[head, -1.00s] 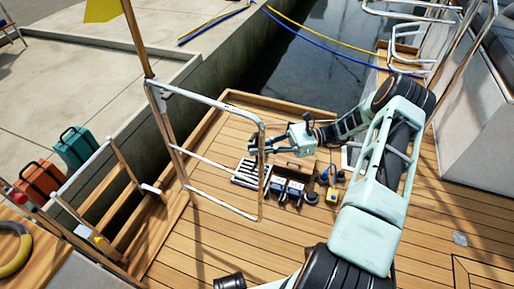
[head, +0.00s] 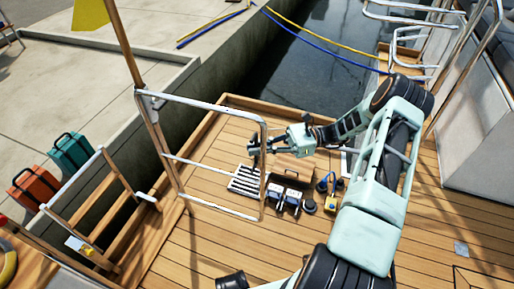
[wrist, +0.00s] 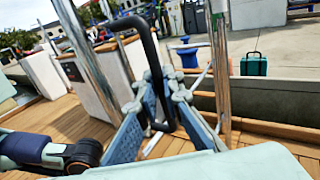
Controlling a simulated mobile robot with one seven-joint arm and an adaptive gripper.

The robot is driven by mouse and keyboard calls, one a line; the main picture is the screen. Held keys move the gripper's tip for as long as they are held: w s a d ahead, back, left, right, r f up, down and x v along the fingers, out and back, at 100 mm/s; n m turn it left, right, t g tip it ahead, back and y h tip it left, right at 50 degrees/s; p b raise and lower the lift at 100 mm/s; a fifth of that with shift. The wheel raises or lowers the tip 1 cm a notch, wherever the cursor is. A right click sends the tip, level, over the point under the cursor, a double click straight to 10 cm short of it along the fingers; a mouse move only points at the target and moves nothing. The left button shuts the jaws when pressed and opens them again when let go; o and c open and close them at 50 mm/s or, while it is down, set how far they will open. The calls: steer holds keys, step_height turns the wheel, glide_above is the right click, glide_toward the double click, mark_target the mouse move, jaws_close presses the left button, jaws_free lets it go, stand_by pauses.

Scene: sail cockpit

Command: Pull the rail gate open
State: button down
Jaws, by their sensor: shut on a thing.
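The rail gate (head: 199,107) is a tubular metal frame standing over the wooden deck, left of centre in the head view. Its left side is by a post with a yellow flag. Its free right side is at my gripper (head: 254,148). In the wrist view my gripper (wrist: 164,88) has its blue-grey fingers closed around a black loop handle (wrist: 150,38). The handle's contact with the fingers is partly hidden. In the head view the handle is too small to make out clearly.
A wooden-step ladder (head: 102,204) stands at lower left, with teal (head: 72,153) and orange (head: 34,188) cases on the quay. A deck grate (head: 243,181) and several small items lie beneath the gate's free side. Open deck (head: 225,248) lies in front; water is behind.

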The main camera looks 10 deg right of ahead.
steer(key=c, duration=2.1)
jaws_free()
steer(key=shift+a, duration=0.1)
steer(key=d, duration=1.2)
